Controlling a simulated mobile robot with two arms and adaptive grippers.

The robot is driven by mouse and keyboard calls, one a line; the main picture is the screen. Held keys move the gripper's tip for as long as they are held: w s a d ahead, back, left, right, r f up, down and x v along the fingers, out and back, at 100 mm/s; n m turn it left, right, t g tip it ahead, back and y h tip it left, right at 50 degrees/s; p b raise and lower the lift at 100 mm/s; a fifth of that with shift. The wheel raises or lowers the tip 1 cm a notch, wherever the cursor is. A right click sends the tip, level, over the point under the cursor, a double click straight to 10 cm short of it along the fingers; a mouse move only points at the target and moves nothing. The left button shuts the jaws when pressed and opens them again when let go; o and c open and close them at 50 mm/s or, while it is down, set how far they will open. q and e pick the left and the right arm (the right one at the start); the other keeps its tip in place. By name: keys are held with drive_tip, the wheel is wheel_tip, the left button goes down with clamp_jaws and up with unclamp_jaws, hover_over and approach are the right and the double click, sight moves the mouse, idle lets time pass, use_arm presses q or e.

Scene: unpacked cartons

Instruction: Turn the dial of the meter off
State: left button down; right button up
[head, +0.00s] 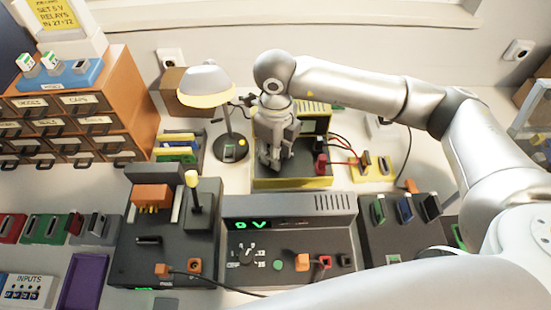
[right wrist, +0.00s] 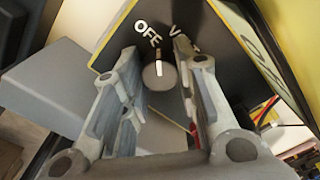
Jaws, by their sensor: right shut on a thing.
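The meter (head: 318,124) is a yellow and black box with a green-tinted screen, standing near the wall in the head view. My right gripper (head: 273,160) reaches down over its left part and hides the dial there. In the right wrist view the dial (right wrist: 159,75) is a round grey knob with a white mark, on the meter's dark face (right wrist: 205,30). The labels OFF and V stand beyond it; the mark points roughly between them. The right gripper (right wrist: 158,92) has a finger on each side of the dial and is shut on it. My left gripper is not in view.
A lamp (head: 207,86) stands just left of the meter. Red leads run right to a yellow holder (head: 372,168). Drawers (head: 80,115) are at the left.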

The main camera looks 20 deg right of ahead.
drive_tip(key=shift+n+b, duration=1.3)
drive_tip(key=shift+n, duration=0.1)
drive_tip(key=o, duration=1.1)
drive_tip(key=shift+c, duration=0.2)
